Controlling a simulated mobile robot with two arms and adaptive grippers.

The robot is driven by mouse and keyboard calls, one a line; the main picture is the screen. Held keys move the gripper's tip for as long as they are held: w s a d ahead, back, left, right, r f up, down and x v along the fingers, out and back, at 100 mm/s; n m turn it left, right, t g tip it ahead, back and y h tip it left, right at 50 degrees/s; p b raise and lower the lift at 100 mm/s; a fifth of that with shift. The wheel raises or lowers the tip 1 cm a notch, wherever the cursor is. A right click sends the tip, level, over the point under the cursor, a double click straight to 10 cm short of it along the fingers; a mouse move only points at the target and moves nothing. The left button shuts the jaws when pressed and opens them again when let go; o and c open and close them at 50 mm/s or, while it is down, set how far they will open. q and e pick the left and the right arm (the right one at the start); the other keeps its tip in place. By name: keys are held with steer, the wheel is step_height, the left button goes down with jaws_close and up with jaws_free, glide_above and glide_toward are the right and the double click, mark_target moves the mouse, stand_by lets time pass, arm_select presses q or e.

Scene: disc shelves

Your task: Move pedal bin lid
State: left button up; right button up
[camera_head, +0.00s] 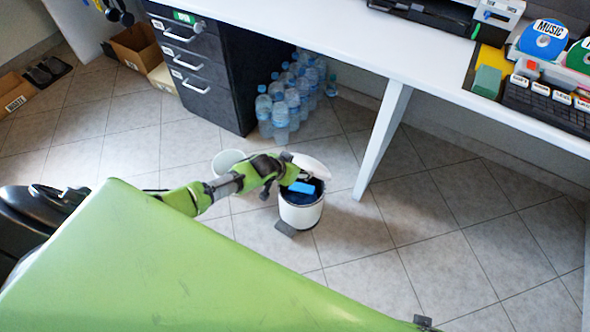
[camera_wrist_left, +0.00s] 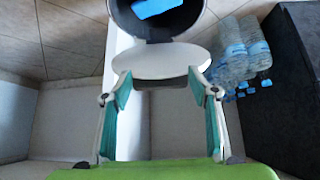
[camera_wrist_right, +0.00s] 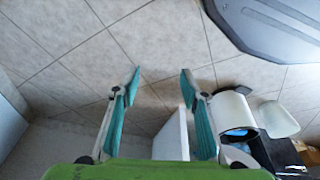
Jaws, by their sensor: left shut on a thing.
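The white pedal bin (camera_head: 301,214) stands on the tiled floor with a dark pedal at its foot. Its white lid (camera_head: 313,165) is raised at the back, and a blue thing (camera_head: 302,187) shows inside. My left gripper (camera_head: 288,171) is at the lid, partly covering it. In the left wrist view the lid (camera_wrist_left: 155,62) lies at the fingertips of my left gripper (camera_wrist_left: 159,76), which is shut on it.
A pale round container (camera_head: 228,161) stands just left of the bin. Several water bottles (camera_head: 283,110) stand behind, beside the dark drawer cabinet (camera_head: 212,75). A white table leg (camera_head: 384,135) rises right of the bin. The floor further right is clear.

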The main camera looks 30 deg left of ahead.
mark_target(304, 162)
arm_select(q)
steer(key=shift+w+d+r+g+p, duration=0.1)
steer(key=shift+w+r+g+p, duration=0.35)
steer(key=shift+w+g, duration=0.3)
steer(key=shift+w+d+r, duration=0.1)
steer(key=shift+w+r, duration=0.15)
steer(key=shift+w, duration=0.2)
steer(key=shift+w+r, duration=0.2)
steer(key=shift+w, duration=0.25)
steer(key=shift+w+r, duration=0.1)
steer(key=shift+w, duration=0.2)
steer(key=shift+r, duration=0.1)
arm_select(e)
steer(key=f, duration=0.1)
steer(key=s+f, duration=0.1)
steer(key=f, duration=0.1)
steer(key=shift+s+f, duration=0.15)
steer(key=shift+f, duration=0.15)
arm_select(q)
steer(key=shift+w+d+r+t, duration=0.1)
steer(key=shift+w+r+t, duration=0.05)
steer(key=shift+t, duration=0.1)
